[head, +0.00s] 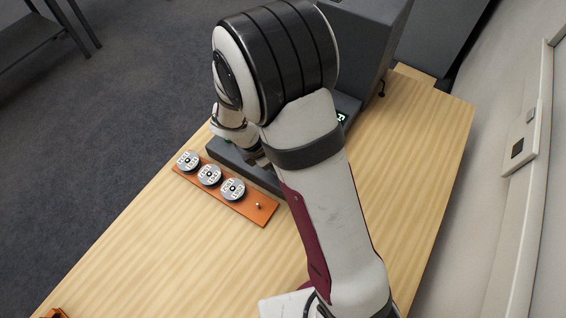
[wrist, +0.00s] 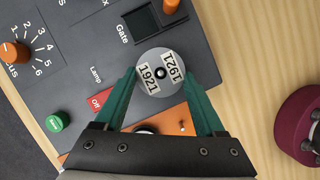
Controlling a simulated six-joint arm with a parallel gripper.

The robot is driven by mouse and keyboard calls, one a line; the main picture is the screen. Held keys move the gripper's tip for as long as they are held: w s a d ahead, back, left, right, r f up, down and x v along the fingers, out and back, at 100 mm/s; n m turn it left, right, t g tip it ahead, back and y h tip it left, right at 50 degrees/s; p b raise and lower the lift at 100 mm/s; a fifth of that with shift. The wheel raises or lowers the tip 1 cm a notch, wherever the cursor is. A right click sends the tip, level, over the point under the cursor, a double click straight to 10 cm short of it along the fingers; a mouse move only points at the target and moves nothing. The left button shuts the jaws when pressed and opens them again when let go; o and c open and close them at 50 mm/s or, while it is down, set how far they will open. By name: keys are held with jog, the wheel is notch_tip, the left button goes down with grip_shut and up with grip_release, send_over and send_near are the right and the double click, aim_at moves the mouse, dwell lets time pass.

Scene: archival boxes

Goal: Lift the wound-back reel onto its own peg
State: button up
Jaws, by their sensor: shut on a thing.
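A grey reel (wrist: 160,73) with white labels reading 1921 sits between the green fingers of my gripper (wrist: 163,78) in the wrist view, over the grey machine panel. The fingers are shut on its edges. I cannot tell whether its dark centre is around a spindle. In the head view my arm hides this reel and most of my gripper. An orange peg board (head: 258,213) holds three labelled reels, a left one (head: 187,160), a middle one (head: 209,174) and a right one (head: 232,189). A bare peg (head: 258,206) stands at its right end.
The grey machine (head: 365,35) stands at the back of the wooden table (head: 150,255). Its panel has an orange knob (wrist: 14,52), a green button (wrist: 57,121) and a red Off switch (wrist: 101,101). The front table area is mostly clear.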

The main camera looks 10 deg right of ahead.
jog(key=shift+c, duration=0.3)
jog(key=shift+r, duration=0.3)
jog(key=r, duration=0.4)
jog(key=shift+s+d, duration=0.1)
jog(key=shift+d, duration=0.1)
jog(key=s+d+r, duration=0.5)
jog(key=d+r, duration=0.1)
jog(key=d, duration=0.3)
send_over(258, 203)
notch_tip(258, 203, down, 8)
jog(key=r, duration=0.1)
jog(key=shift+s+a+f, duration=0.15)
jog(key=shift+a+f, duration=0.2)
jog(key=shift+f, duration=0.25)
jog(key=shift+s+a+f, duration=0.15)
jog(key=shift+a+f, duration=0.2)
jog(key=shift+f, duration=0.95)
jog(key=shift+f, duration=0.85)
